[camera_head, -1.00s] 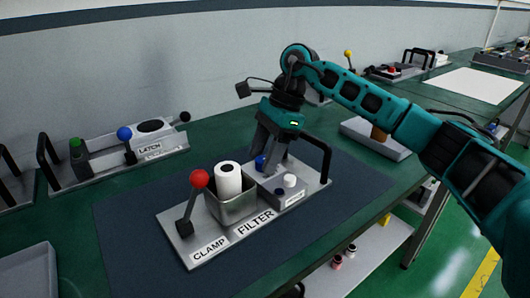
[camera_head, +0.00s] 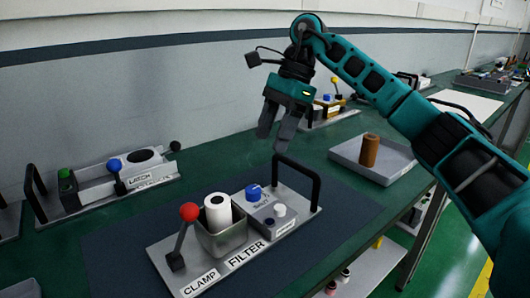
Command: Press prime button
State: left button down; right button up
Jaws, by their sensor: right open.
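The filter module (camera_head: 190,262) lies on a dark mat, with "CLAMP" and "FILTER" labels on its front. The small label on the box is too blurred to read, so I cannot tell which button is prime. My right gripper (camera_head: 274,142) is open and empty, fingers pointing down, above and behind the blue knob, apart from it. My left gripper is not in view.
A red-balled clamp lever (camera_head: 189,212) and a white filter roll in a metal cup (camera_head: 222,236) stand left of the buttons. A black handle (camera_head: 312,182) rises at the module's right end. A latch module (camera_head: 100,190) is at left; a tray (camera_head: 348,151) with a brown cylinder is at right.

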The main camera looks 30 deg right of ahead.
aim_at(279, 210)
jog(key=k, duration=1)
